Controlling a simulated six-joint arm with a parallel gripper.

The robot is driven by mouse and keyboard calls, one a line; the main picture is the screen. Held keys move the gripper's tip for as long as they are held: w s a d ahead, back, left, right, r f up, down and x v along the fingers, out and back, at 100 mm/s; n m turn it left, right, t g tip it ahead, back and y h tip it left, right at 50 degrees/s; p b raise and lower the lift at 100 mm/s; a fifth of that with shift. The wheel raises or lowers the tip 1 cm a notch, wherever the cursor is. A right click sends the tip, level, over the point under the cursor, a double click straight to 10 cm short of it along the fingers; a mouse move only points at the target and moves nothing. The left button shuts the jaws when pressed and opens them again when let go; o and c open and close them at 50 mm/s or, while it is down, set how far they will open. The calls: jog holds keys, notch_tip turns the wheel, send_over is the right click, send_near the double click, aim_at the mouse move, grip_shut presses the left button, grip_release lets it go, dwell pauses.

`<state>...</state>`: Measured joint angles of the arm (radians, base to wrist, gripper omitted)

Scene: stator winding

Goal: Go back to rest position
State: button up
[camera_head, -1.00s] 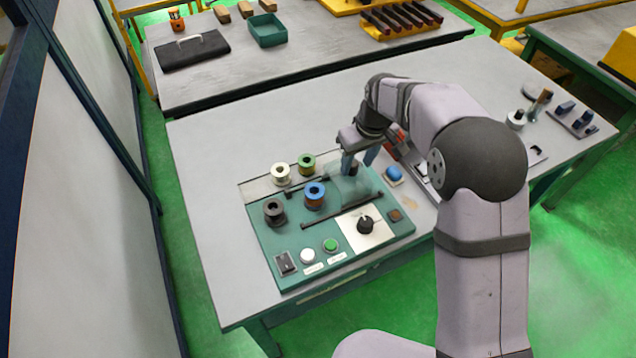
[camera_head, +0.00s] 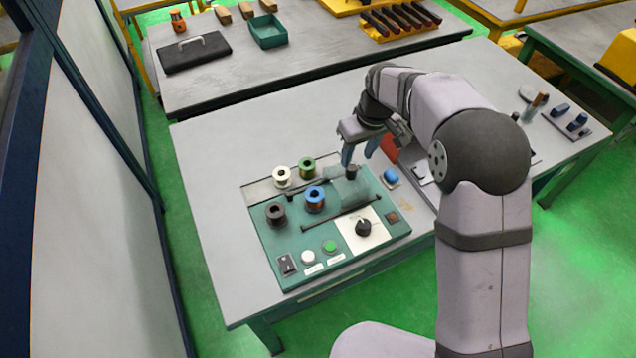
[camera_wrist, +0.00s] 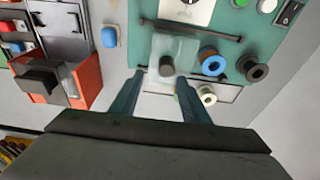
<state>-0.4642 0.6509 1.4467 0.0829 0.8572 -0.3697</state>
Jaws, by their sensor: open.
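My gripper (camera_head: 360,152) is open and empty, raised above the back right part of the green winding panel (camera_head: 290,248). In the wrist view its two fingers (camera_wrist: 155,98) stand apart with a clear gap. A dark cylinder (camera_head: 352,172) beside a translucent cover (camera_head: 348,192) sits on the panel below the fingers. The dark cylinder also shows between the fingertips in the wrist view (camera_wrist: 167,66), but appears apart from them. The panel carries a white spool (camera_head: 282,176), a green spool (camera_head: 307,166), a blue spool (camera_head: 315,198) and a dark spool (camera_head: 275,214).
A blue button block (camera_head: 391,176) lies right of the panel. A red-orange box (camera_wrist: 88,78) with grey parts stands beside it in the wrist view. The panel's front has a knob (camera_head: 363,228) and buttons. The table (camera_head: 215,150) is clear to the left and behind.

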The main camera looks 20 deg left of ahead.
jog(key=shift+r, duration=0.35)
